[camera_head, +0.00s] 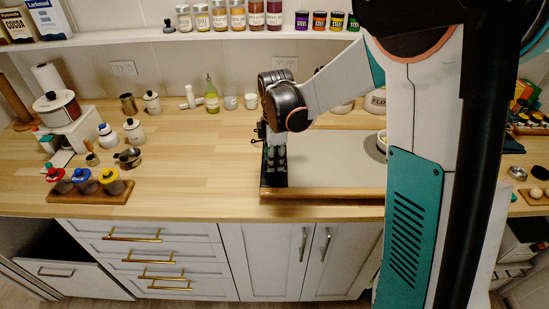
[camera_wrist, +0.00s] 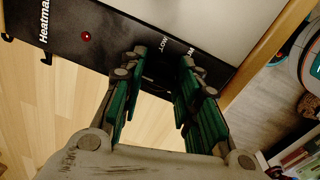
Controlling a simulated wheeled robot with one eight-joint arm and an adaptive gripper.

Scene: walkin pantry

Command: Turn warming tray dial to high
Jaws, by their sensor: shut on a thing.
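The warming tray (camera_head: 330,155) lies on the wooden counter with a pale top and a black control panel (camera_head: 274,181) on its left end. In the head view my gripper (camera_head: 274,147) is over the tray's left end.
Left on the counter are a rack of red, blue and yellow-lidded jars (camera_head: 86,187) and several canisters. A green bottle (camera_head: 211,94) and small cups stand behind. A shelf of jars (camera_head: 238,18) hangs above.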

